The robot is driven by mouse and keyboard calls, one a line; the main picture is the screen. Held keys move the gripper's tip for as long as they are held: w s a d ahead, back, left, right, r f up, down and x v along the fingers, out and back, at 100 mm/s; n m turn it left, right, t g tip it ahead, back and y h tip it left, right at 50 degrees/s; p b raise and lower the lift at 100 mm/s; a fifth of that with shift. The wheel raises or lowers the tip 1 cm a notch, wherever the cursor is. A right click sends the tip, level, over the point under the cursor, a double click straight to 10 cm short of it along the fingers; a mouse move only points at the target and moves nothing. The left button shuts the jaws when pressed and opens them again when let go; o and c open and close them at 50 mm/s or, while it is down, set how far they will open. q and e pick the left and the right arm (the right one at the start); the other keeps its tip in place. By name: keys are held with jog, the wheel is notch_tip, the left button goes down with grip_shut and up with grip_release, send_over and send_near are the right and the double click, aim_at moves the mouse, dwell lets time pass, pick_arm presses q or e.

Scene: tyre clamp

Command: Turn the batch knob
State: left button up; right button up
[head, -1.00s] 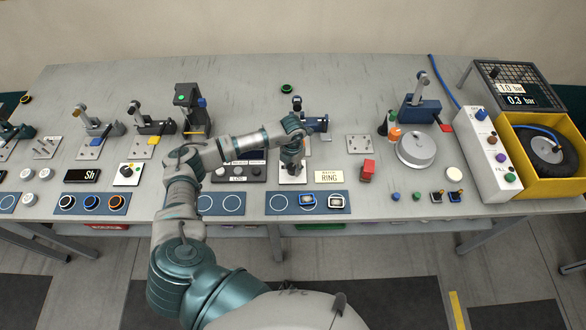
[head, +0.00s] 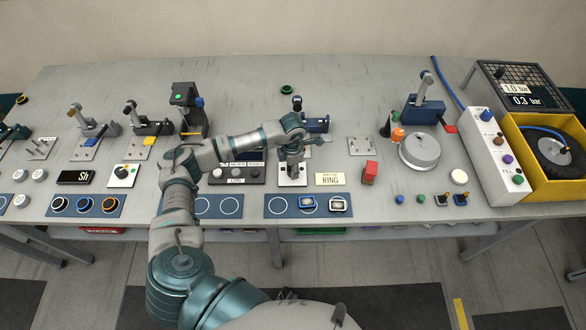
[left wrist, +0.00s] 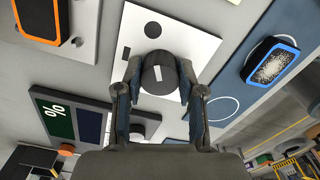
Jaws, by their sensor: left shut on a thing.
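The batch knob (left wrist: 158,76) is a dark round knob with a white mark on top, on a white plate (left wrist: 182,42). In the head view the plate (head: 292,183) stands left of a sign (head: 330,179) reading "BATCH RING", and my gripper mostly hides the knob. My left gripper (head: 291,165) points down over the plate. In the left wrist view my left gripper (left wrist: 160,80) is shut on the knob, one finger on each side. My right gripper is in neither view.
A blue mat (head: 277,206) with ring outlines and two framed pieces lies in front of the plate. A dark button box (head: 240,175) is close on the left. A blue clamp (head: 315,124) stands behind.

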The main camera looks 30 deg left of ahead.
pick_arm(q)
jog(key=shift+a, duration=0.15)
jog(key=o, duration=1.1)
jog(key=shift+o, duration=0.2)
notch_tip(320, 180, up, 12)
jog(key=shift+a+f, duration=0.1)
jog(key=shift+f, duration=0.05)
